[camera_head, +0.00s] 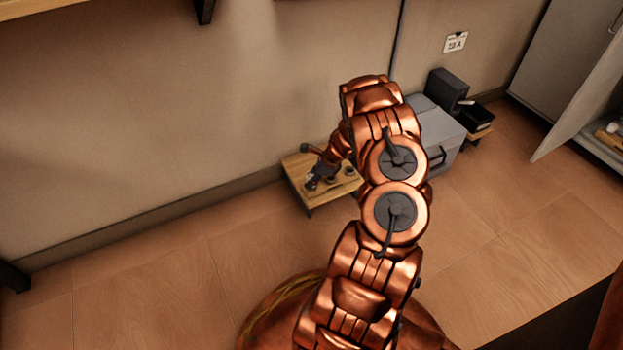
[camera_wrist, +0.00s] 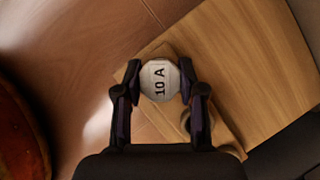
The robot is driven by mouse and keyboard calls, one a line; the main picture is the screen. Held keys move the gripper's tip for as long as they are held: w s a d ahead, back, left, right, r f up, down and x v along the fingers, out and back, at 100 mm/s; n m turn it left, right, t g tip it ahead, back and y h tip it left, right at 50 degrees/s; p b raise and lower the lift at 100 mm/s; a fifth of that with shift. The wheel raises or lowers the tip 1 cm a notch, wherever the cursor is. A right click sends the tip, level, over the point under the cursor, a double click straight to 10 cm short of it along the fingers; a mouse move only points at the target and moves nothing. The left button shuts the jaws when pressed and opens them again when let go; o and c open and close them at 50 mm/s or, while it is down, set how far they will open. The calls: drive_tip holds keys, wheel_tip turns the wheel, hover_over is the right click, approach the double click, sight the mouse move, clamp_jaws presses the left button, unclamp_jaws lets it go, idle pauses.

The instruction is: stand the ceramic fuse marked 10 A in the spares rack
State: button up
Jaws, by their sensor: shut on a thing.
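The ceramic fuse (camera_wrist: 159,82) has a white end face marked "10 A" in black, seen end-on in the wrist view. My gripper (camera_wrist: 160,72) is shut on it, with one dark finger on each side. In the head view my gripper (camera_head: 317,179) is over the left part of a low wooden table (camera_head: 318,201). The tabletop also fills the right of the wrist view (camera_wrist: 240,65). The fuse's lower end is hidden. A small wooden piece (camera_wrist: 150,52) shows just beyond the fuse; I cannot tell whether it is the spares rack, or whether the fuse touches it.
Small dark round items (camera_head: 333,180) stand on the table, right of my gripper. A grey box (camera_head: 437,135) stands right of the table, with black boxes (camera_head: 447,88) behind. The wall is close behind. An open cabinet door (camera_head: 583,105) is at far right.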

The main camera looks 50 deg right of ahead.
drive_tip(key=shift+f, duration=0.15)
drive_tip(key=o, duration=1.2)
drive_tip(key=o, duration=0.5)
drive_tip(key=shift+c, duration=0.2)
drive_tip(key=shift+r, duration=3.55)
